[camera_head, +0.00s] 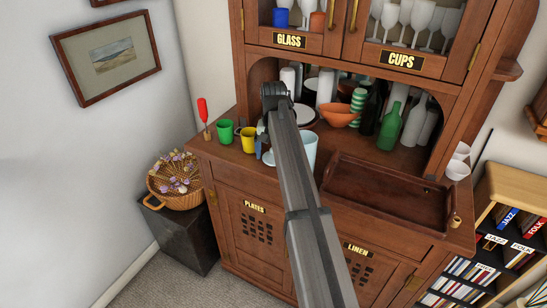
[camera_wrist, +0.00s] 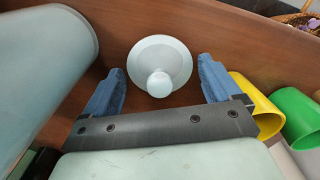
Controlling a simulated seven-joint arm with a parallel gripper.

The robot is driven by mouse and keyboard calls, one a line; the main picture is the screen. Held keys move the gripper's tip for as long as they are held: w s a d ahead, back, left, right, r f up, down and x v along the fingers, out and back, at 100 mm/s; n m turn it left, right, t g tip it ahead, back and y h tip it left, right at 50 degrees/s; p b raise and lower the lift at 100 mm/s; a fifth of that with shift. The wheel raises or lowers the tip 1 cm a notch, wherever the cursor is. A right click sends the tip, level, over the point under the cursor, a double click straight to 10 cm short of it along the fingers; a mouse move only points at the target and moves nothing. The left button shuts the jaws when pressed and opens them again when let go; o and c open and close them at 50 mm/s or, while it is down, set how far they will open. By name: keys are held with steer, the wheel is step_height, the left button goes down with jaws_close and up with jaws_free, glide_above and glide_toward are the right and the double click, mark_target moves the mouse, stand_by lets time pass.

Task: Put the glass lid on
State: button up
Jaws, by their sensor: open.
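The lid (camera_wrist: 165,52), a pale round disc with a round knob, lies knob-up on the wooden counter in the wrist view. My gripper (camera_wrist: 161,68) is open, with one blue finger on each side of the knob in the picture. It does not grip the lid, and I cannot tell how far above it the fingertips are. A large pale blue jar (camera_wrist: 40,60) fills the left of the wrist view. In the head view the jar (camera_head: 309,147) stands just right of my arm, partly hidden by it.
A yellow cup (camera_wrist: 256,106) is close beside the right finger, with a green cup (camera_wrist: 297,118) beyond it. A wooden tray (camera_head: 375,190) lies on the counter to the right. Bottles (camera_head: 390,127) and an orange bowl (camera_head: 338,116) stand behind.

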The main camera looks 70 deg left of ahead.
steer(key=shift+f, duration=0.15)
steer(key=c, duration=0.9)
steer(key=r, duration=1.7)
steer(key=shift+w+d+r, duration=0.15)
steer(key=shift+d+r, duration=0.05)
steer(key=shift+r, duration=0.2)
steer(key=w+d+r, duration=0.1)
steer(key=w+d, duration=0.5)
steer(key=d, duration=0.1)
steer(key=shift+w+d+r, duration=0.15)
steer(key=shift+d+r, duration=0.2)
steer(key=shift+d, duration=0.05)
